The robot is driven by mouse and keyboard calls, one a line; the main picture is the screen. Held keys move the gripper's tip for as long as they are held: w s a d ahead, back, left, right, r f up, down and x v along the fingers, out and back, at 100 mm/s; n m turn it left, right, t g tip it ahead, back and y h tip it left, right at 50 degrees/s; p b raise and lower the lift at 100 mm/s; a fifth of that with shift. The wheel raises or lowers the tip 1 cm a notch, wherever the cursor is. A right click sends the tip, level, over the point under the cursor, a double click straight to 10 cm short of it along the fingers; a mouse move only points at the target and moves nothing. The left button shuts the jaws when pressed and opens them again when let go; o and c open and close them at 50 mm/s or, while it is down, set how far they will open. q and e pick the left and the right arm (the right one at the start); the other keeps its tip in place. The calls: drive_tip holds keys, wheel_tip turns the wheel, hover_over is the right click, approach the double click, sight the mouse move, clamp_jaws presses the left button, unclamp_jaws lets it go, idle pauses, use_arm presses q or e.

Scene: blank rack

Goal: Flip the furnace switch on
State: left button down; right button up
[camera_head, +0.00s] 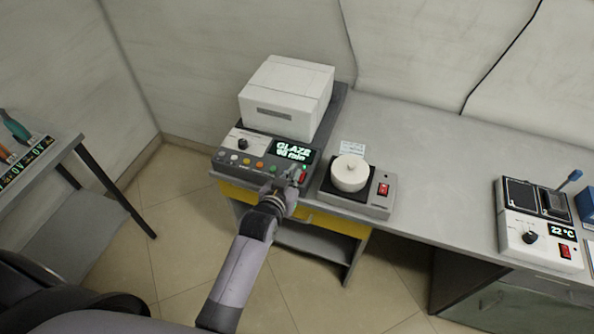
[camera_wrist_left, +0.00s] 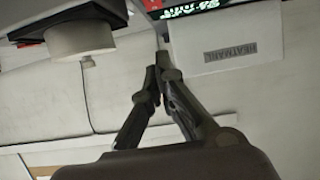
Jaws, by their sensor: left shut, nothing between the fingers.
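The furnace (camera_head: 290,92) is a white box behind a dark control panel with a lit display (camera_head: 292,151) reading GLAZE, a knob and several coloured buttons. Its red switch (camera_head: 303,178) sits at the panel's front right corner and is partly hidden by my gripper. My left gripper (camera_head: 291,172) is shut and empty, just left of the switch. In the left wrist view, upside down, the shut fingertips (camera_wrist_left: 161,68) point toward the red switch (camera_wrist_left: 155,4) at the top edge. I cannot tell whether they touch it. The switch's position is unclear. My right gripper is out of view.
A hot plate with a white round lid (camera_head: 350,173) and its own red switch (camera_head: 383,189) stands close on the right. Another device (camera_head: 535,236) showing 22 °C is at the far right. The grey counter (camera_head: 440,190) between them is clear.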

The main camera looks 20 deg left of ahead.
use_arm(q)
drive_tip(key=s+b, duration=0.1)
drive_tip(key=s, duration=0.6)
drive_tip(key=shift+a+r, duration=0.15)
drive_tip(key=shift+r, duration=0.2)
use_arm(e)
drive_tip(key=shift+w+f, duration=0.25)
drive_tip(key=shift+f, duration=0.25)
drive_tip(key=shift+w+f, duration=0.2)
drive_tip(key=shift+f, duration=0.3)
